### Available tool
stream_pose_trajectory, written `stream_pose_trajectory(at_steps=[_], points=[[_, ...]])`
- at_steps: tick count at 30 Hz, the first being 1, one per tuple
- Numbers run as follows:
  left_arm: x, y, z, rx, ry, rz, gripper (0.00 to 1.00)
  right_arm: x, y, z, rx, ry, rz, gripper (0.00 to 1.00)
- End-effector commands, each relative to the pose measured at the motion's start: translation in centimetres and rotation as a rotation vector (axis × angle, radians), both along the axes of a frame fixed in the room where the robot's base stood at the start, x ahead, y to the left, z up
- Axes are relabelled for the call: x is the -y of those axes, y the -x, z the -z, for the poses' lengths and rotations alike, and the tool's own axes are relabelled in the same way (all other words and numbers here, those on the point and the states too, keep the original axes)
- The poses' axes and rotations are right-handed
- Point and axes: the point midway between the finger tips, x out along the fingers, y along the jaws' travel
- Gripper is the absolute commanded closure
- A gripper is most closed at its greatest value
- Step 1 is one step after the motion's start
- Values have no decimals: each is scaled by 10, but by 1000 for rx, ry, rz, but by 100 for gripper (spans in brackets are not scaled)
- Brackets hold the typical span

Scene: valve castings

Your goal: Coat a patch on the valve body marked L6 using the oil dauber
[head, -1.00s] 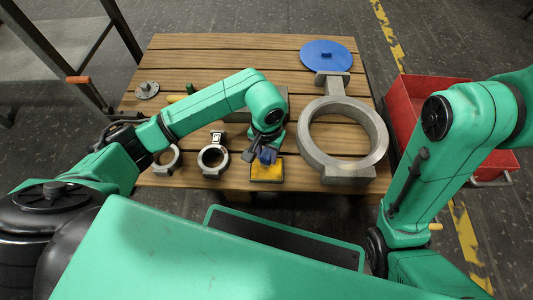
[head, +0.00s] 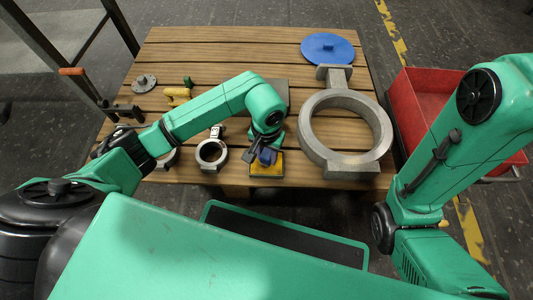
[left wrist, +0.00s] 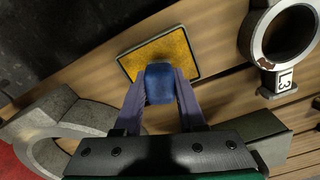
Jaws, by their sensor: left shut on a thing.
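My left gripper (head: 266,147) is shut on a blue block-like thing (left wrist: 159,84), probably the oil dauber. It holds it over the near part of a yellow pad (left wrist: 160,52) in a dark-rimmed tray; I cannot tell whether they touch. The tray also shows in the head view (head: 266,171). A small ring-shaped valve body (head: 212,154) left of the pad bears a tag reading L3 in the left wrist view (left wrist: 284,80). Another small valve body (head: 168,160) is partly hidden by my left arm. No L6 mark is readable. My right gripper is out of view.
A large grey ring casting (head: 312,145) lies right of the pad. A blue disc (head: 328,48) is at the back right and a grey flanged disc (head: 145,82) at the back left. A grey block (head: 276,92) is behind my left arm. A red bin (head: 414,120) stands right of the table.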

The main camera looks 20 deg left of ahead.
Motion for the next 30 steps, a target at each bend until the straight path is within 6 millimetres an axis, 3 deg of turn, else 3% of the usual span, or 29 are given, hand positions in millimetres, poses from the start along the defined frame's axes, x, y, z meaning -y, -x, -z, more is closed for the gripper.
stream_pose_trajectory(at_steps=[30], points=[[0, 0, 10, 1, 0, 0, 100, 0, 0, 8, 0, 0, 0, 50]])
